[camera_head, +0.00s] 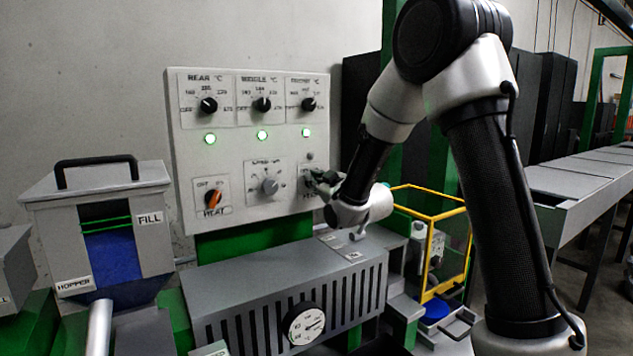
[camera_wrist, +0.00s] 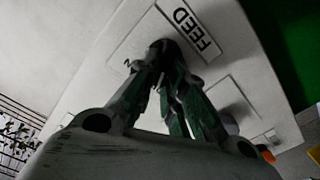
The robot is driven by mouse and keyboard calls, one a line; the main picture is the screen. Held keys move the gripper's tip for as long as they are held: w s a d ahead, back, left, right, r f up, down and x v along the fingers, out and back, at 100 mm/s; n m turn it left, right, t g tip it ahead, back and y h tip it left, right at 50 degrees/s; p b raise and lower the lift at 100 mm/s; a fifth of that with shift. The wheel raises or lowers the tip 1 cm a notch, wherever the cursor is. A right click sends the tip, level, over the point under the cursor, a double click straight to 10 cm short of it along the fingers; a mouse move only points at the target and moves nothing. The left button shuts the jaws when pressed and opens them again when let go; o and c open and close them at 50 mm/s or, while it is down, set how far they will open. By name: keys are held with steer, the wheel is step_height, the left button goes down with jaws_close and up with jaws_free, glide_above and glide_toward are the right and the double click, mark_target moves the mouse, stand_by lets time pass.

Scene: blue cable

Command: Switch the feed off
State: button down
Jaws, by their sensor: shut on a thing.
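The FEED switch plate (camera_wrist: 140,45) with its black-lettered label (camera_wrist: 192,28) fills the upper middle of the wrist view. My gripper (camera_wrist: 166,58) has its dark fingertips closed together on the feed knob at the plate's middle. The fingers cover the knob, so its pointer position cannot be seen. In the head view my gripper (camera_head: 320,182) reaches the lower right of the grey control panel (camera_head: 240,145), in front of the same switch plate (camera_head: 304,172), which is partly hidden.
The HEAT switch (camera_head: 212,198) has an orange knob at lower left, beside a grey dial (camera_head: 270,185). Three black temperature dials with lit green lamps (camera_head: 262,135) sit above. A slotted grey housing (camera_head: 285,290) stands below, a yellow frame (camera_head: 428,250) at right, and a hopper (camera_head: 105,230) at left.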

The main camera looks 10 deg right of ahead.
mark_target(308, 145)
steer(key=shift+n, duration=0.3)
steer(key=c, duration=1.5)
jaws_free()
steer(key=shift+r, duration=0.1)
step_height(308, 145, up, 10)
steer(key=shift+f, duration=0.1)
